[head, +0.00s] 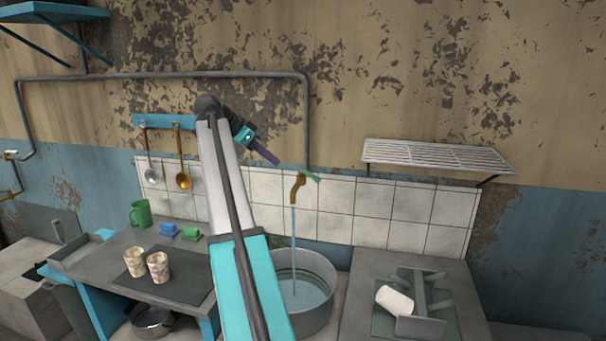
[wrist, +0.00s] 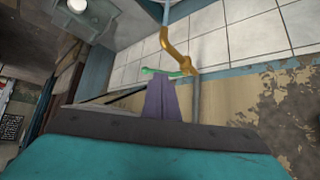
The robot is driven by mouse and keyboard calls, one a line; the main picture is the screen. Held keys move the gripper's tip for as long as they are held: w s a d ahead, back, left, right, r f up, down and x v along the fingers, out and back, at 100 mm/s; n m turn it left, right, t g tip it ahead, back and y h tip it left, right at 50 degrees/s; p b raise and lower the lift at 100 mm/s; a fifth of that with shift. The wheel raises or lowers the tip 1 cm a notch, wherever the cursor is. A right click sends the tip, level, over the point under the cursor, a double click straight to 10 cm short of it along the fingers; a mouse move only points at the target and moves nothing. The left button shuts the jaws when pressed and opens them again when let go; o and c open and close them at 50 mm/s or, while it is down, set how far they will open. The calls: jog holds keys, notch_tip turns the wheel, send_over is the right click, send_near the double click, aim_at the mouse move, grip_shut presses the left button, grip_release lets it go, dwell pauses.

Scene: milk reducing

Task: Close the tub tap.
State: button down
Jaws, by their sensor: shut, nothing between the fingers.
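The brass tap (head: 296,188) with a green handle (head: 310,177) stands out from the tiled wall. A thin stream of water (head: 293,235) falls from its spout into the round grey metal tub (head: 317,325), which holds water. My gripper (head: 275,160) is shut and empty, up and to the left of the tap in the head view. In the wrist view, its purple fingers (wrist: 163,82) lie together just below the green handle (wrist: 160,72), with the brass tap (wrist: 178,52) beyond. I cannot tell whether the fingertips touch the handle.
A wire shelf (head: 435,154) is on the wall to the right. Ladles (head: 183,180) hang from a blue rail at left. The left counter (head: 100,265) holds two cups (head: 158,267), a green mug (head: 141,213) and sponges. A rack (head: 420,305) with a white cup stands at right.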

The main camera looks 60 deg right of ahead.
aim_at(303, 172)
jog(key=shift+s+d+r, duration=0.1)
jog(key=shift+s+r, duration=0.1)
jog(key=shift+r, duration=0.15)
jog(key=shift+d+f, duration=0.1)
jog(key=p+x, duration=0.3)
jog(key=x, duration=0.6)
jog(key=shift+s+d+f, duration=0.2)
jog(key=shift+s+f, duration=0.05)
jog(key=shift+s+d+f+p, duration=0.15)
jog(key=shift+s+d+p, duration=0.15)
jog(key=shift+d, duration=0.3)
jog(key=shift+s+d+f+p, duration=0.15)
jog(key=shift+s+d+p, duration=0.15)
jog(key=shift+d, duration=0.3)
jog(key=shift+s+d+f+p, duration=0.2)
jog(key=shift+s+d, duration=0.1)
jog(key=shift+d, duration=0.25)
jog(key=shift+w+a, duration=0.15)
jog(key=shift+a, duration=0.05)
